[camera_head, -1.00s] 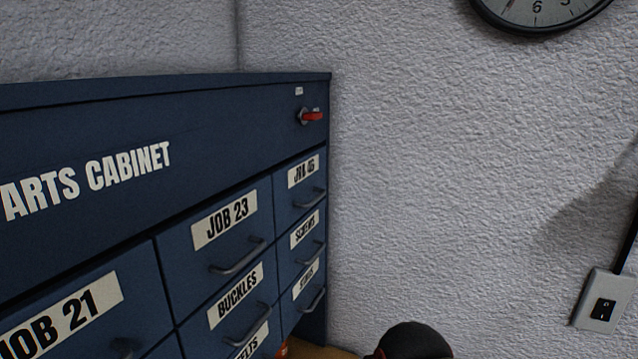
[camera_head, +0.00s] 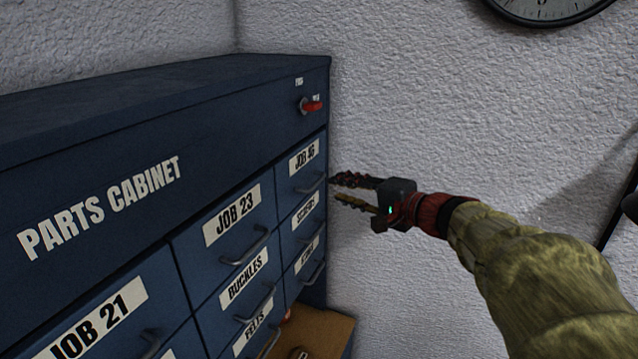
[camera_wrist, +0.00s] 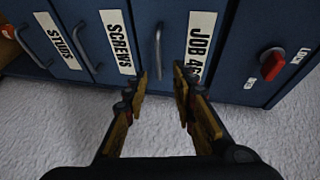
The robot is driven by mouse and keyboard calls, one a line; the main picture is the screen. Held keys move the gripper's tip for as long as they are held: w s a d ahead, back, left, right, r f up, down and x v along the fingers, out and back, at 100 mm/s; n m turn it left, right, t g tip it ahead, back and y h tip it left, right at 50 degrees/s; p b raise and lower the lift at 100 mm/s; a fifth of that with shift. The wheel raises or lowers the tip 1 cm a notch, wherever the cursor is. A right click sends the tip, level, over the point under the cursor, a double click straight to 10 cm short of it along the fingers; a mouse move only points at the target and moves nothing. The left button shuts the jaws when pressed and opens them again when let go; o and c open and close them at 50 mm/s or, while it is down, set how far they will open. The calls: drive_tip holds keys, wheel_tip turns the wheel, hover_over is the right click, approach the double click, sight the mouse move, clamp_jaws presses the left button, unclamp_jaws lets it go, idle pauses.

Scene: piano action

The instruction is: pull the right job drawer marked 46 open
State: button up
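The drawer marked JOB 46 (camera_head: 302,170) is the top right drawer of the blue parts cabinet (camera_head: 120,120), and its front looks flush with the drawers around it. Its grey bar handle (camera_head: 313,187) sits below the label. In the wrist view the same handle (camera_wrist: 158,50) lies just beyond my fingertips, between their lines. My gripper (camera_head: 335,188) is to the right of the drawer front, fingers pointing at the handle. It is open and empty, with a clear gap between the fingers in the wrist view (camera_wrist: 160,92). Contact with the handle is not visible.
A red switch (camera_head: 312,106) sticks out above the JOB 46 drawer. The SCREWS drawer (camera_head: 302,222) is directly below, with its own handle. A textured white wall (camera_head: 420,110) stands to the right. A brown surface (camera_head: 330,330) lies low beside the cabinet.

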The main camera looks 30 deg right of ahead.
drive_tip(key=x, duration=0.7)
drive_tip(key=shift+w+p, duration=0.35)
drive_tip(key=shift+p, duration=0.1)
drive_tip(key=shift+a+f, duration=0.1)
drive_tip(key=shift+a, duration=0.05)
drive_tip(key=c, duration=0.3)
clamp_jaws()
